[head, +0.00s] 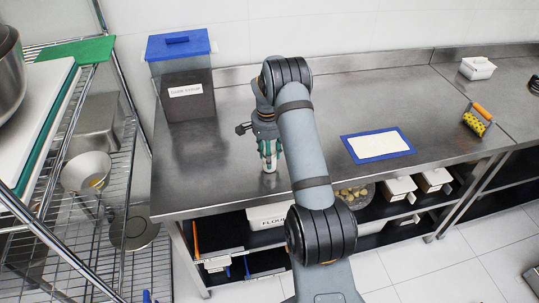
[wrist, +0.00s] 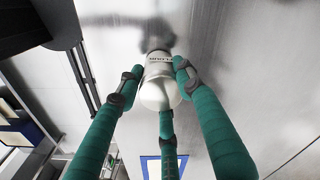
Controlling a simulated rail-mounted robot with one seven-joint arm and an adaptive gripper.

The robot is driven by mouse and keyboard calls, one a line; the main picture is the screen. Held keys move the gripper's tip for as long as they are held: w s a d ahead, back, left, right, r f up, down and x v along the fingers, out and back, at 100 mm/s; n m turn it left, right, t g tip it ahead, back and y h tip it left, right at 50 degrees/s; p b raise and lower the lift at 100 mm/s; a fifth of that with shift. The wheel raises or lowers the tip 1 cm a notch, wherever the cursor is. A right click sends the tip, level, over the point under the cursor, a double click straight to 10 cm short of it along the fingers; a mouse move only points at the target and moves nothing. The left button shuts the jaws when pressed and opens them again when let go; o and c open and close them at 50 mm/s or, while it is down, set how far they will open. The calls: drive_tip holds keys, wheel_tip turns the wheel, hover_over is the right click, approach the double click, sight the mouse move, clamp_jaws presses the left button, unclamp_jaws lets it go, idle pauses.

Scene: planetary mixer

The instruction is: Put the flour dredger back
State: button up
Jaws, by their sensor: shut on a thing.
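The flour dredger (wrist: 158,88) is a white container with dark lettering near its far end in the wrist view. My gripper (wrist: 160,72) has its teal fingers closed around it. In the head view my gripper (head: 268,150) points down over the left part of the steel table (head: 225,150). Only a small pale part of the dredger (head: 269,166) shows between the fingers there. Its lower end is at or just above the table top; I cannot tell whether it touches.
A dark bin with a blue lid (head: 185,88) stands at the back left. A blue-edged white mat (head: 377,145) lies to the right. A yellow grater (head: 475,122) and a white box (head: 477,68) are farther right. A wire rack (head: 100,215) stands left. Table around my gripper is clear.

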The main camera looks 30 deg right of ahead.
drive_tip(key=shift+f, duration=0.15)
drive_tip(key=o, duration=1.1)
drive_tip(key=shift+o, duration=0.5)
drive_tip(key=r, duration=0.4)
drive_tip(key=r+b, duration=0.1)
drive_tip(key=r, duration=0.7)
drive_tip(key=shift+s+a+r+b, duration=0.15)
drive_tip(key=shift+a+r+b, duration=0.1)
drive_tip(key=shift+b, duration=0.15)
drive_tip(key=shift+f, duration=0.1)
